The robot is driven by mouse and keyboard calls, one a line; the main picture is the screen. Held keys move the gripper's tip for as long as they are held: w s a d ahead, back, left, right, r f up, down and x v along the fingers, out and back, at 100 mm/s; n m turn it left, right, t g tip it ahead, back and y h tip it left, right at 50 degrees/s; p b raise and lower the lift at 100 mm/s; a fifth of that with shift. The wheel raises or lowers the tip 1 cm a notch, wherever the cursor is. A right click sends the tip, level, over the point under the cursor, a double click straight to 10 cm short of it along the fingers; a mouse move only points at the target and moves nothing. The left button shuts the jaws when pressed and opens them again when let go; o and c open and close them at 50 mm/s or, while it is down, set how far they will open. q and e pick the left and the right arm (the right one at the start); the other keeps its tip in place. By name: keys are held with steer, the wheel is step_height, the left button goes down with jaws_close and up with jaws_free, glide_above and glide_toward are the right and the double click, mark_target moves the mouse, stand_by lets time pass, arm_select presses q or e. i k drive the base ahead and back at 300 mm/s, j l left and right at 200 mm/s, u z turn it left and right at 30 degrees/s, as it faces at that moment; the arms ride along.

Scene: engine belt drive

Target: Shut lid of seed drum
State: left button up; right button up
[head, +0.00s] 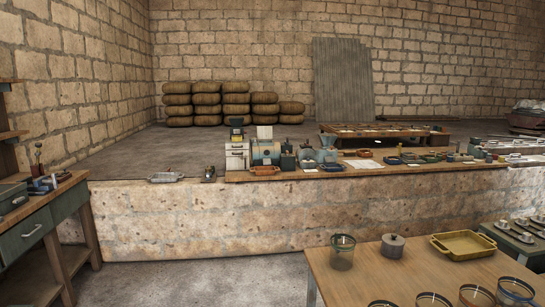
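A small blue-green drum-shaped machine (266,153) stands on the wooden top along the low stone wall, and it may be the seed drum. A pale flat piece (264,132) stands up above it; I cannot tell if this is its lid. The machine is small and far off, so its opening cannot be made out. Neither of my grippers shows in the head view.
A white drawer unit (237,156) stands just left of the machine. An orange tray (265,170) lies in front. A wooden table (385,270) with jars and a yellow tray (463,245) is near right. A workbench (45,228) is left. Floor (200,280) between them is clear.

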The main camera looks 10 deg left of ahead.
mark_target(263, 132)
steer(key=i+j+u, duration=0.45)
steer(key=i+j, duration=0.25)
steer(key=i+j+u, duration=0.1)
steer(key=i, duration=0.45)
steer(key=i+j+u, duration=0.1)
steer(key=i+j, duration=0.15)
steer(key=i, duration=0.35)
steer(key=i+j+u, duration=0.1)
steer(key=i, duration=0.5)
steer(key=i+z, duration=0.15)
steer(key=i, duration=0.45)
steer(key=i+j+z, duration=0.2)
steer(key=i, duration=0.35)
steer(key=i+j+z, duration=0.15)
steer(key=i, duration=0.45)
steer(key=i+l+z, duration=0.25)
steer(key=z, duration=0.2)
steer(key=i+z, duration=0.8)
steer(key=z, duration=0.15)
steer(key=i+j+z, duration=0.1)
steer(key=i+z, duration=0.35)
steer(key=i+l, duration=0.1)
steer(key=i, duration=0.75)
